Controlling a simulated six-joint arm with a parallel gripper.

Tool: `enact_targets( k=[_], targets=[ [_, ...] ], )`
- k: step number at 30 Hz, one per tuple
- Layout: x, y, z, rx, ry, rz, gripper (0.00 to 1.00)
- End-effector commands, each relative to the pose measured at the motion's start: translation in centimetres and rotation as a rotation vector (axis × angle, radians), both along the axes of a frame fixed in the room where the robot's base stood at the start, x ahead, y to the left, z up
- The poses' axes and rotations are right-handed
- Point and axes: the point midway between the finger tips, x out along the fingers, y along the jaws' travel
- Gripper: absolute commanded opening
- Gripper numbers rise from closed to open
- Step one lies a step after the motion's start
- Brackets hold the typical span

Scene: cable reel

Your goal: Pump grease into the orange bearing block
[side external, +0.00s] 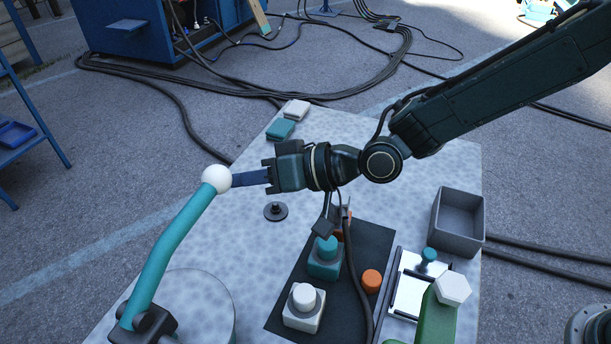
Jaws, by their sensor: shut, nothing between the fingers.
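An orange block (346,228) stands at the far end of the dark mat, mostly hidden behind a grey fitting (346,207) and a black hose. I cannot tell how firmly the fitting sits on it. A teal lever (168,252) with a white ball end (216,179) rises tilted from a black pivot at the front left, beside a round drum top. My gripper (236,180) is shut and empty, pointing left. Its fingertips are at the right side of the white ball, apparently touching it; a small gap cannot be ruled out.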

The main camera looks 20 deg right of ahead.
Motion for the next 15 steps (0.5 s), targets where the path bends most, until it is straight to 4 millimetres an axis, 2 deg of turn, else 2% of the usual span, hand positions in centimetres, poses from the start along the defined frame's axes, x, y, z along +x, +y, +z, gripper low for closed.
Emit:
enact_targets(
  k=[15],
  targets=[
    [-3.5,-5.8,2.5,0.005,-0.003,-0.003,0.00]
  ],
)
